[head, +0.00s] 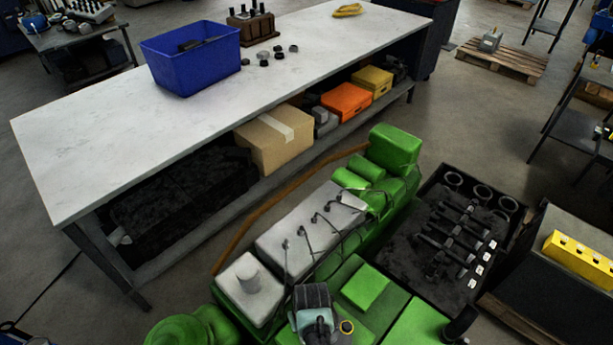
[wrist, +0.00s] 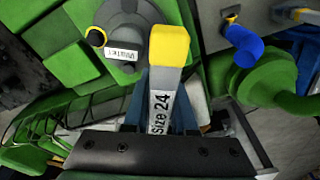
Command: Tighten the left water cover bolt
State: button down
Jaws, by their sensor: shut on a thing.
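My gripper (wrist: 160,98) is shut on a wrench (wrist: 168,47) in the wrist view. The wrench has a yellow head and a pale shank marked "Size 24". Its head lies at the right edge of a round grey water cover (wrist: 127,42) with a white label. A dark round bolt (wrist: 96,37) with a thin yellow edge shows at the cover's left. Any bolt under the wrench head is hidden, so I cannot tell whether the head is seated. In the head view my gripper (head: 316,318) is low over the green engine (head: 367,287).
A blue pipe (wrist: 243,45) and a green flanged part (wrist: 275,80) stand right of the wrench. Wires rise over the engine's pale top (head: 312,222). A workbench (head: 110,125) with a blue bin (head: 190,62) is behind; a black parts tray (head: 405,245) is at right.

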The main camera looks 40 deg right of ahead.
jog(key=shift+f+b, duration=0.65)
jog(key=shift+f, duration=0.1)
jog(key=shift+r, duration=0.1)
jog(key=m, duration=0.3)
jog(key=shift+m, duration=0.3)
jog(key=m, duration=0.4)
jog(key=shift+m+g+h, duration=0.3)
jog(key=shift+h, duration=0.1)
jog(key=shift+n, duration=0.4)
jog(key=c, duration=1.4)
grip_release()
jog(key=shift+c, duration=0.2)
grip_shut()
jog(key=shift+p, duration=0.3)
